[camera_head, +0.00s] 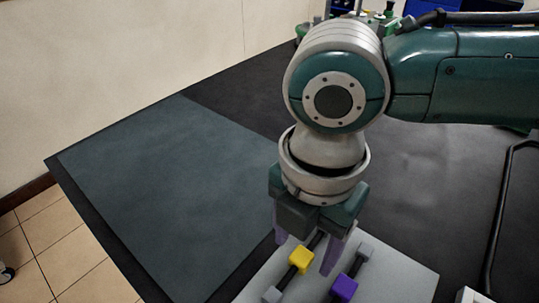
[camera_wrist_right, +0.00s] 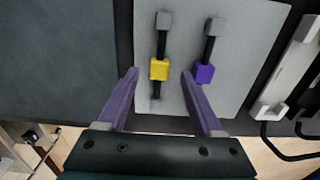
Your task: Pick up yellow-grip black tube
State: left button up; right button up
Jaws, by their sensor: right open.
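The yellow-grip black tube lies on a light grey board (camera_head: 395,272); its yellow grip (camera_head: 301,260) shows with black tube on both sides and a grey end block. In the right wrist view the yellow grip (camera_wrist_right: 159,69) appears between the finger tips. My right gripper (camera_head: 304,256) is open, fingers pointing down over the tube, one to each side of the yellow grip in the picture. In the right wrist view the gripper (camera_wrist_right: 160,74) holds nothing. I cannot tell the exact height of the fingertips. My left gripper is not in view.
A purple-grip black tube (camera_head: 344,287) lies beside it on the same board, close to one finger. A grey-green mat (camera_head: 170,185) on the black table is bare. A white part (camera_wrist_right: 288,75) stands beside the board, with a black cable. Green equipment (camera_head: 388,14) is at the back.

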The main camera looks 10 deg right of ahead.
aim_at(302, 258)
notch_tip(302, 258, down, 2)
jog(key=shift+f, duration=0.15)
grip_shut()
dwell(0.5)
